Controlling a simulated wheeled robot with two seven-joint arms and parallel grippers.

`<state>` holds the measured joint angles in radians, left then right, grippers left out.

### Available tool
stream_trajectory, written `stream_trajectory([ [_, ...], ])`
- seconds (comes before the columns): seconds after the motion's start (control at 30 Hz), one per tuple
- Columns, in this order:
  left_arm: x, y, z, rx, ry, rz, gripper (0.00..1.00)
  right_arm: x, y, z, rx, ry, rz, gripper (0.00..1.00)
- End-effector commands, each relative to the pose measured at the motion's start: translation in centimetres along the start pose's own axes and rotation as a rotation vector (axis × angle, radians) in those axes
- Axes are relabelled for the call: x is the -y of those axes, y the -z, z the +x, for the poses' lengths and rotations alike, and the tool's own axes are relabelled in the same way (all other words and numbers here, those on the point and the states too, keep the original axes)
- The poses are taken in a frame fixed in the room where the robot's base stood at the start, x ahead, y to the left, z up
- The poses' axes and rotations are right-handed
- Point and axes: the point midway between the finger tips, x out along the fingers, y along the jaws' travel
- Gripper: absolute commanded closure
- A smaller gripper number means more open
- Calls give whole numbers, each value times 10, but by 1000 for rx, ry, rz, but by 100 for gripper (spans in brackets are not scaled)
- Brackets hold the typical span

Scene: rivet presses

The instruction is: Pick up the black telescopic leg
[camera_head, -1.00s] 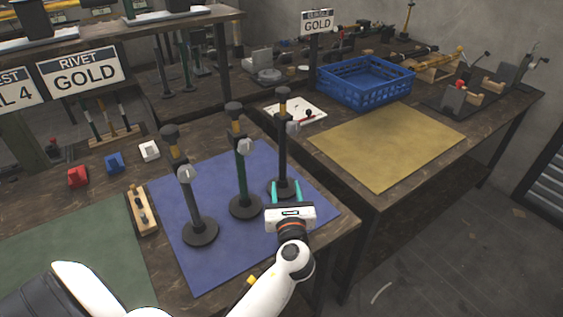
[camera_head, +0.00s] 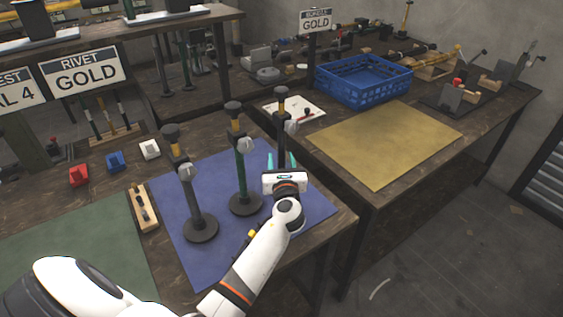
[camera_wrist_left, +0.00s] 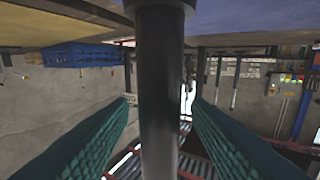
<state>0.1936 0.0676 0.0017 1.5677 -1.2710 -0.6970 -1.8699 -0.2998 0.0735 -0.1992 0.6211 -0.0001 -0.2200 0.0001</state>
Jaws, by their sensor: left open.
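The black telescopic leg (camera_head: 280,137) stands upright at the right of three legs on the blue mat (camera_head: 180,262). It has a yellow band near its top and a pale knob. My left gripper (camera_head: 281,160) is open at the leg's lower part and hides its base in the head view. In the left wrist view, the dark post (camera_wrist_left: 160,75) stands between the two teal fingers of my left gripper (camera_wrist_left: 163,102), with gaps visible on both sides. My right gripper is not in view.
A green leg (camera_head: 241,165) stands close to the left, with a grey leg (camera_head: 190,200) beyond it. A wooden holder (camera_head: 144,209) and red, blue and white blocks lie left of the mat. A blue crate (camera_head: 364,84) and a bare yellow mat (camera_head: 385,145) are on the right table.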

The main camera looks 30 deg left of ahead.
Motion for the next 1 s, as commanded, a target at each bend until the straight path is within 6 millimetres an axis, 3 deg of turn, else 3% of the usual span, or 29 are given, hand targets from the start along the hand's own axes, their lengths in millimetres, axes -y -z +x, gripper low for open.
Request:
stream_trajectory([
  [0.07, 0, 0, 0, 0, 0, 0, 56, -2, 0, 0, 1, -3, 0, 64],
  [0.33, 0, 0, -1, 0, 0, 1, 100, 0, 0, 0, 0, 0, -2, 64],
  [0.77, 0, 3, 0, -2, -1, -1, 100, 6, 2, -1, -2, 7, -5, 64],
  [1.0, 0, 28, 0, -6, -1, -2, 100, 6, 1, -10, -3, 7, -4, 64],
])
